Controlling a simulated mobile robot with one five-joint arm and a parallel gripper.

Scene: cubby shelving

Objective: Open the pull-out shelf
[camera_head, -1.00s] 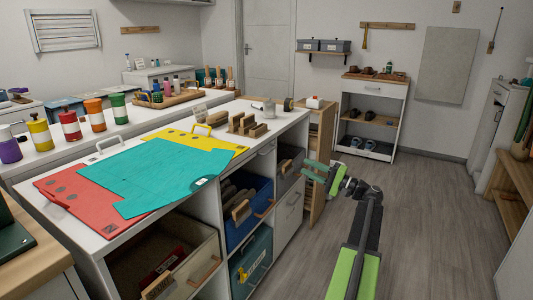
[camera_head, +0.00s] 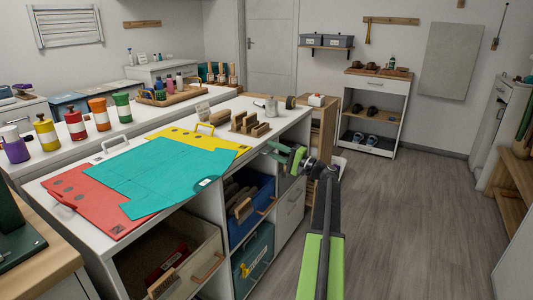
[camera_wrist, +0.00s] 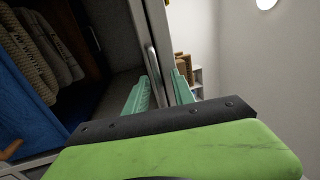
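A narrow pale front panel (camera_wrist: 160,30) with a thin metal bar handle (camera_wrist: 153,62) shows in the wrist view. I take it for the pull-out shelf's front, on the front of the white counter (camera_head: 287,132); it looks closed. My gripper (camera_wrist: 160,88) has its two green fingers apart, one on each side of the handle's line. I cannot tell whether the fingers touch the handle. In the head view my gripper (camera_head: 277,150) is at the counter's front, below the top edge, and hides most of the panel there.
A wooden unit (camera_head: 325,125) stands at the counter's far end. Mats (camera_head: 150,175) and wooden blocks (camera_head: 245,123) lie on top. The floor (camera_head: 420,220) to the right is clear.

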